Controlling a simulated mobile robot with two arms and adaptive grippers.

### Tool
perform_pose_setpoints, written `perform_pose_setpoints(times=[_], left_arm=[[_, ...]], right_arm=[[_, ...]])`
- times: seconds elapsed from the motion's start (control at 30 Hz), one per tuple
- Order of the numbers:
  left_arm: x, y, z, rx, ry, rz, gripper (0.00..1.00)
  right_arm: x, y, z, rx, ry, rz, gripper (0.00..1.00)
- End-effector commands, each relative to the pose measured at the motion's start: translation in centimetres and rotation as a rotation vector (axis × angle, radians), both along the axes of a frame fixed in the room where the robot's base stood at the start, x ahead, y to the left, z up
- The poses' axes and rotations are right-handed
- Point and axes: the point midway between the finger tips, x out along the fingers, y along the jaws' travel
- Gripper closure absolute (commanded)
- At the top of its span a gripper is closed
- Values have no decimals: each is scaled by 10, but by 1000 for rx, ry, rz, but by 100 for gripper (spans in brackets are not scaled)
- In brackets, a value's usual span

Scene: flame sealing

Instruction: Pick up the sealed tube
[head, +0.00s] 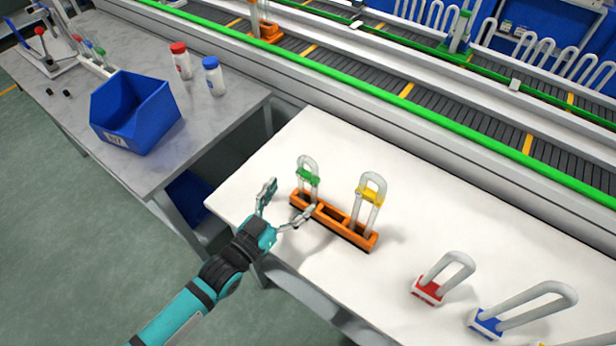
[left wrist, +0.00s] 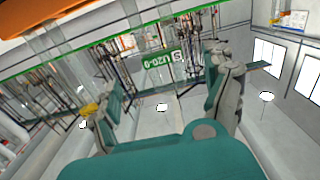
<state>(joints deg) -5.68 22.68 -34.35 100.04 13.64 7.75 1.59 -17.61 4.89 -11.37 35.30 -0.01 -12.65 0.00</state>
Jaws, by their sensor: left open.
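An orange rack (head: 331,215) stands on the white table and holds two clear U-shaped tubes upright. The tube with a green clip (head: 307,175) is at its far left end, and the tube with a yellow clip (head: 371,197) is at its right part. I cannot tell which tube is the sealed one. My left gripper (head: 289,197) is open and empty beside the rack's left end, its fingers spread on the near left side of the green-clipped tube. In the left wrist view an orange part (left wrist: 45,14) shows at the top left, beyond the open fingers. My right gripper is not seen.
A U-tube with a red base (head: 428,291) and one with a blue base (head: 487,323) lie to the right. A blue bin (head: 137,115) and two capped bottles (head: 181,62) stand on the grey table. A conveyor runs behind. White table is clear behind the rack.

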Motion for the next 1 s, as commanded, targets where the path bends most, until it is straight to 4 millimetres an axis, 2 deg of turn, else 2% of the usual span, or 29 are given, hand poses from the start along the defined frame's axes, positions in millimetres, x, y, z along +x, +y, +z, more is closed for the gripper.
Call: perform_pose_setpoints(times=[0.1,0.27,0.47,0.57,0.87,0.9,1.0], left_arm=[[12,-9,1,-1,1,0,15],[19,-14,1,1,1,0,15],[45,-29,6,1,-1,0,15],[55,-36,3,0,0,1,15],[60,-40,1,1,1,0,15],[60,-40,1,1,1,0,17],[60,-40,1,1,1,0,30]], right_arm=[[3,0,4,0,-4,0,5],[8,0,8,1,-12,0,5],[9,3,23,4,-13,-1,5],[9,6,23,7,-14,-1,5],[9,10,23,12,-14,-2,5],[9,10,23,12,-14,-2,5],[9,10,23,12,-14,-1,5]])
